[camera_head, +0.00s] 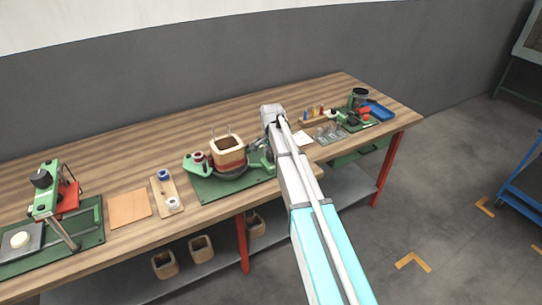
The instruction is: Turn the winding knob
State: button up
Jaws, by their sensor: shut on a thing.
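The green winding machine (196,166) stands on a dark green base plate at the middle of the bench. A square coil former wound with copper-brown wire (228,152) sits upright on its round turntable, with thin pins rising from its top. My gripper (268,152) is at the right end of the machine, low beside its green block, partly hidden by my own forearm. It is shut on the winding knob. The knob itself is hidden behind the gripper and arm, so its angle cannot be read.
Left of the machine are a wooden strip with two spools (166,192), a copper-coloured sheet (129,208) and a green press (46,192). Several coil formers (201,248) sit on the lower shelf.

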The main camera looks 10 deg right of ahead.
jog(key=shift+m, duration=0.8)
dwell(0.8)
dwell(0.3)
jog(key=o, duration=1.1)
jog(key=shift+o, duration=0.2)
jog(key=shift+r, duration=0.15)
